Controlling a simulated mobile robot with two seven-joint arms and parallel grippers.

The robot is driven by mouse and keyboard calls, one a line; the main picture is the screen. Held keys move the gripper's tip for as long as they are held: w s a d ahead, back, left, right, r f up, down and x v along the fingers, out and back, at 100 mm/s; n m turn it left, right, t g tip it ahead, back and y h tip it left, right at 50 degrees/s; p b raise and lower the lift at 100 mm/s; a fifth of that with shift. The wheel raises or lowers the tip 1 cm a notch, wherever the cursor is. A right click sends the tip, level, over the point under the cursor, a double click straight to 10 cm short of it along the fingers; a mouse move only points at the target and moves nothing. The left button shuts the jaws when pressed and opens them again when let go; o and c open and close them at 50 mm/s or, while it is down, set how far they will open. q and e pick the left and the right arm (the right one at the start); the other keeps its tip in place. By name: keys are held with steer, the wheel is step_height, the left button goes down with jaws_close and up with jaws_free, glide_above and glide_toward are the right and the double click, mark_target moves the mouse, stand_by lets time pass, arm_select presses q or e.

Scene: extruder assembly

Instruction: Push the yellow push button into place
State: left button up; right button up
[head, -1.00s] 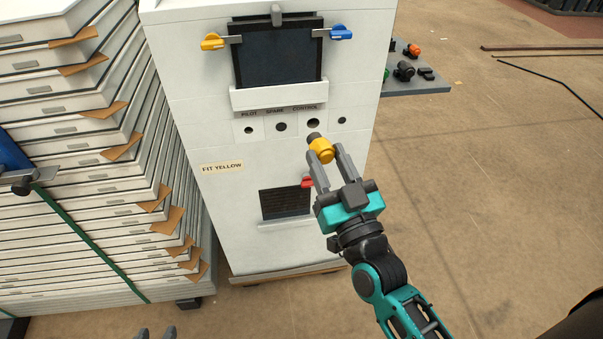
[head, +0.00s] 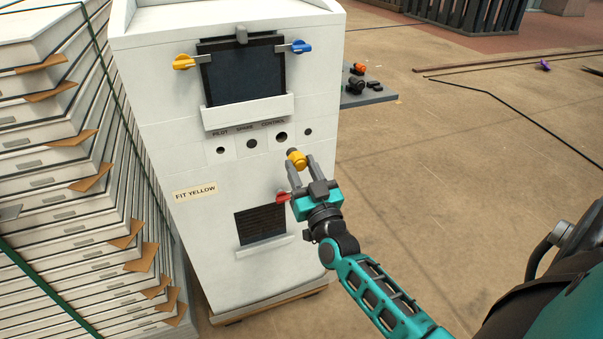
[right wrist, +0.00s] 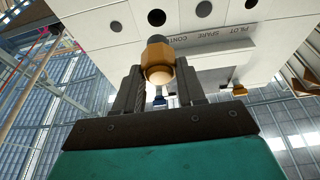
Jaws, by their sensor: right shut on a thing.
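The yellow push button (head: 297,160) is held between the fingers of my right gripper (head: 301,170), in front of the white cabinet (head: 180,110). In the right wrist view the button (right wrist: 159,66) sits between the fingertips, its dark threaded end pointing at the panel. The panel has a row of round dark holes, with labels PILOT, SPARE and CONTROL above. The CONTROL hole (head: 282,137) lies just above and left of the button, which appears apart from the panel. A label on the cabinet reads FIT YELLOW (head: 195,192). My left gripper is not in view.
A yellow handle (head: 184,62) and a blue handle (head: 301,47) flank the dark screen (head: 243,73). A red handle (head: 283,197) is below the button. A grey board (head: 368,97) with several other parts lies behind the cabinet. Stacked white panels stand at left.

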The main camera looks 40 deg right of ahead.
mark_target(291, 152)
steer(key=shift+r, duration=0.1)
steer(key=shift+r+p, duration=0.1)
steer(key=shift+p, duration=0.3)
steer(key=shift+w+b, duration=0.2)
steer(key=shift+b, duration=0.1)
steer(key=w, duration=0.1)
steer(key=w+b, duration=0.1)
steer(key=w, duration=0.1)
steer(key=shift+w+d+f, duration=0.1)
steer(key=shift+d+f, duration=0.1)
steer(key=shift+d, duration=0.15)
steer(key=shift+w+d+b, duration=0.25)
steer(key=shift+w+b, duration=0.2)
steer(key=shift+w, duration=0.55)
steer(key=shift+w+d+b, duration=0.15)
steer(key=shift+w+b, duration=0.15)
steer(key=shift+w, duration=0.25)
steer(key=shift+w+d+b, duration=0.2)
steer(key=shift+w+b, duration=0.3)
steer(key=shift+w, duration=0.45)
